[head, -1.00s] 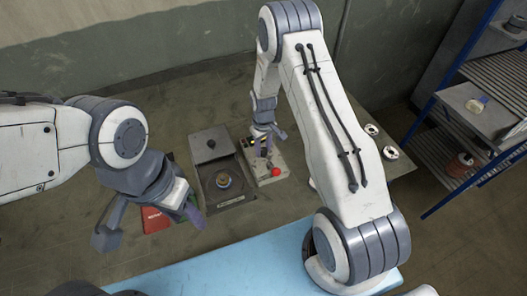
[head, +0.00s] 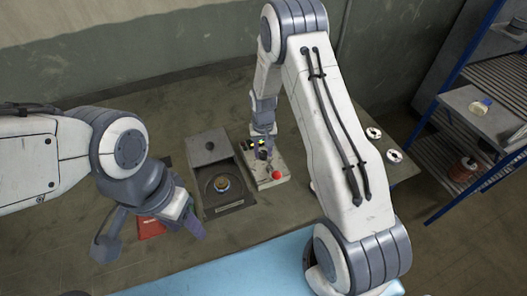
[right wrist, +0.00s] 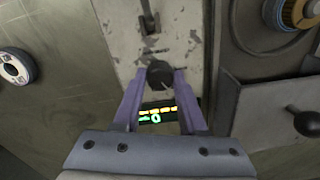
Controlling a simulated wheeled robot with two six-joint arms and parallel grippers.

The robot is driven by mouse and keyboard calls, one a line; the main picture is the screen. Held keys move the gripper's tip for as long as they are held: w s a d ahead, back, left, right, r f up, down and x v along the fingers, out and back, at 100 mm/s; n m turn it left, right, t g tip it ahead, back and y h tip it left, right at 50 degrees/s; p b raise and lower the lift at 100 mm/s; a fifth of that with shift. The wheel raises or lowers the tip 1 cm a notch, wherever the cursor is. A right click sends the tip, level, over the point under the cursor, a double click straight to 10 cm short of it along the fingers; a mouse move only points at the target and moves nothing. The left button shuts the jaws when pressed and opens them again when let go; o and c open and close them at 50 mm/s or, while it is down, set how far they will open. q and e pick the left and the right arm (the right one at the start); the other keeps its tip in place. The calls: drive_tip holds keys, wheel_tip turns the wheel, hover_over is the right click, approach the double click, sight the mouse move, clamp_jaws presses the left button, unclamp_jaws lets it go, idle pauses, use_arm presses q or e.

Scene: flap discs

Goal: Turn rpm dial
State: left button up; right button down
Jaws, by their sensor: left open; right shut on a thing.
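The rpm dial is a round black knob (right wrist: 159,74) with a light pointer mark, on the worn pale face of a control box (head: 268,172). In the right wrist view my right gripper (right wrist: 159,82) has its two purple fingers on either side of the knob, shut on it. A lit display (right wrist: 157,115) with yellow and green marks shows between the fingers. In the head view my right gripper (head: 264,148) is over the box and hides much of the dial. My left gripper (head: 150,234) is open and empty at lower left.
A red button (head: 276,175) sits at the box's front end. A grey machine with a round disc (head: 222,183) stands just left of the box. A red booklet (head: 151,229) lies near my left gripper. White discs (head: 393,156) lie at right. A blue-framed shelf stands far right.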

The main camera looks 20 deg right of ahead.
sight(263, 153)
idle(0.3)
drive_tip(key=shift+c, duration=2.3)
unclamp_jaws()
drive_tip(key=shift+r, duration=0.1)
wheel_tip(263, 153, up, 10)
drive_tip(key=b, duration=0.3)
drive_tip(key=shift+r, duration=0.2)
